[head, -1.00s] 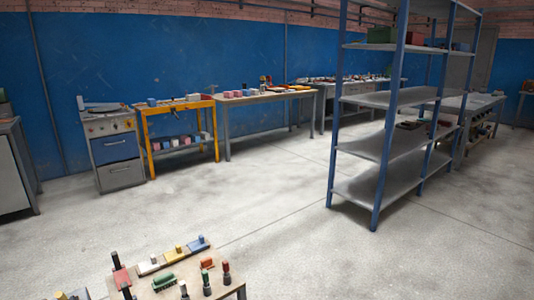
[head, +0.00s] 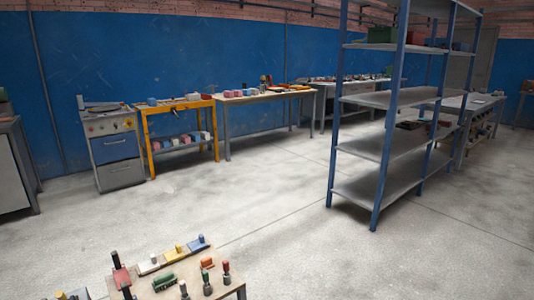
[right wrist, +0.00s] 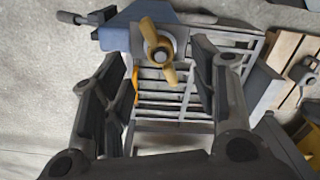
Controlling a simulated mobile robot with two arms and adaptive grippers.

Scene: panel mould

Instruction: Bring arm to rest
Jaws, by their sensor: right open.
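My right gripper (right wrist: 165,90) shows in the right wrist view with its two dark fingers spread apart. It is open and nothing is between the fingers. Beyond the fingers is a blue-grey device with a yellow handle (right wrist: 158,50). A slatted metal rack or frame (right wrist: 175,98) lies below it. Neither gripper shows in the head view, and my left gripper is not in view at all.
A small table (head: 190,270) with coloured blocks and tools stands at the front left. A blue metal shelf unit (head: 378,195) stands at the right. Workbenches, including a yellow one (head: 147,135), line the blue wall. The floor (head: 270,240) between is clear.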

